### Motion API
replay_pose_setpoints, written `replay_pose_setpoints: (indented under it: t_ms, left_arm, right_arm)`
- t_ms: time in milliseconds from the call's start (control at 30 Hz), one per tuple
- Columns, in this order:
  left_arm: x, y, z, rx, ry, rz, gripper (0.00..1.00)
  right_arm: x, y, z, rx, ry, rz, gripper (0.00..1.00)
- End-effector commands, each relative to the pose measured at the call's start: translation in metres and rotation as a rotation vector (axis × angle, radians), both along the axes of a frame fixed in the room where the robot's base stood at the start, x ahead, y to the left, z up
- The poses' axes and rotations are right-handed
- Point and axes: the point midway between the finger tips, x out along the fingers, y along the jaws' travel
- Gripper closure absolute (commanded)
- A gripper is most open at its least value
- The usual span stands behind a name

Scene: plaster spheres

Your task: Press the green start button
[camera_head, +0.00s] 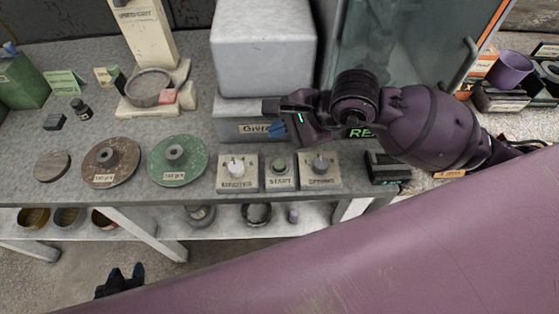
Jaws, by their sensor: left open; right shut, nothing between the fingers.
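The green start button (279,165) is a small round knob on a light plate labelled START, between two dial plates at the front of the bench. Nothing covers it. My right gripper (273,107) reaches in from the right, shut and empty. In the picture it is above the button, in front of the grey machine, and apart from the button. My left gripper (126,272) is at the bottom left, below the bench edge. It is open and empty, and its lower part is cut off by my purple arm.
Left dial plate (237,172) and right dial plate (320,170) flank the button closely. A green disc (190,171) and a brown disc (126,175) lie further left. The grey machine (262,55) stands behind. A dark box (388,170) sits at right.

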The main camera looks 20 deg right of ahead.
Motion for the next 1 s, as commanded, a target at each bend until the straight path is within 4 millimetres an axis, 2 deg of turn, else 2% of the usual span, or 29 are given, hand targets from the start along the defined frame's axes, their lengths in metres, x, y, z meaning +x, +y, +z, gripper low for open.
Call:
replay_pose_setpoints:
  t_ms: [367,900,1000]
  left_arm:
    - [-0.003,0.000,-0.008,0.000,0.008,0.001,0.57]
    - [-0.008,-0.001,-0.055,0.000,0.046,-0.003,0.57]
    - [-0.007,-0.001,-0.057,0.000,0.049,-0.004,0.57]
  right_arm:
    - [0.000,0.000,-0.010,0.003,0.003,-0.001,1.00]
    - [0.000,0.000,-0.072,0.004,0.008,-0.001,1.00]
    - [0.000,0.000,-0.081,0.004,0.006,-0.001,1.00]
